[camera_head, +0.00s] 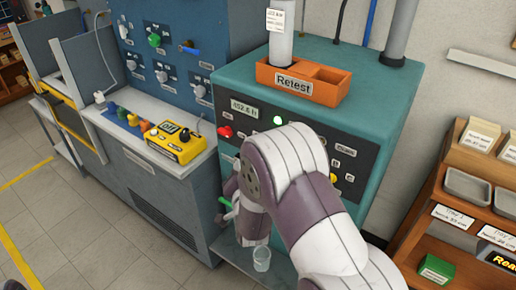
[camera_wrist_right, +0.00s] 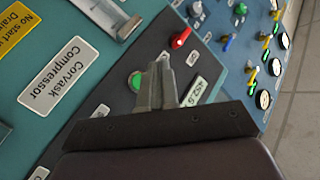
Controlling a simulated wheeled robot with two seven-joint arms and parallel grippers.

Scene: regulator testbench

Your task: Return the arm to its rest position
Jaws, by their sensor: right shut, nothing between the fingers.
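My right arm comes in from the lower right of the head view and bends in front of the teal compressor (camera_head: 240,85). My right gripper shows best in the right wrist view (camera_wrist_right: 157,88), where its two fingers are together and hold nothing. There the fingers stand before the compressor's dark panel (camera_wrist_right: 110,95), near a green button (camera_wrist_right: 135,82), a red knob (camera_wrist_right: 181,38) and a numeric display (camera_wrist_right: 197,91). In the head view the arm covers part of the panel, and the fingertips cannot be made out. My left gripper is in neither view.
An orange Retest tray (camera_head: 330,92) sits on the compressor. A clear cup (camera_head: 262,258) stands on a low shelf below. Left is a blue test bench (camera_head: 185,45) with a yellow meter (camera_head: 178,146). A wooden rack (camera_head: 440,215) stands right. Floor at left is open.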

